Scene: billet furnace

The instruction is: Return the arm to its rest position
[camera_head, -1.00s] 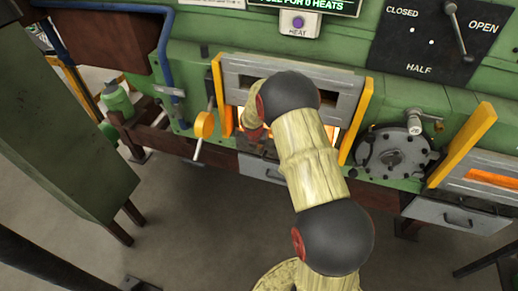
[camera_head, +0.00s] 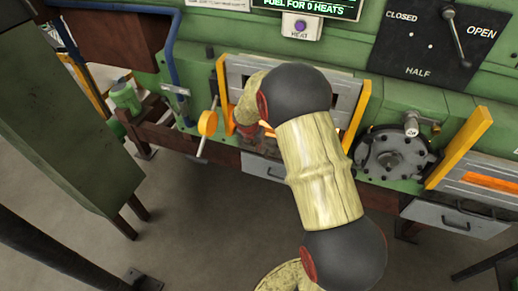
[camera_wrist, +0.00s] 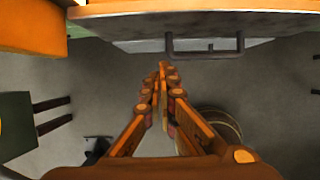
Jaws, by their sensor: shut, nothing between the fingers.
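My arm reaches up the middle of the head view, bent at its dark joints in front of the furnace (camera_head: 200,60). The gripper end is mostly hidden behind the arm there, low in front of the furnace opening. In the wrist view my gripper (camera_wrist: 162,75) points down over the grey floor. Its orange fingers meet at the tips, with nothing between them. A grey drawer front with a handle (camera_wrist: 205,48) lies just beyond the fingertips in that view.
A yellow-knobbed lever (camera_head: 207,123) and a yellow door guide (camera_head: 357,115) flank the arm. A round bolted cover (camera_head: 394,155) is to the right. A green cabinet (camera_head: 60,120) stands at the left. Open floor (camera_head: 200,215) lies in front of the furnace.

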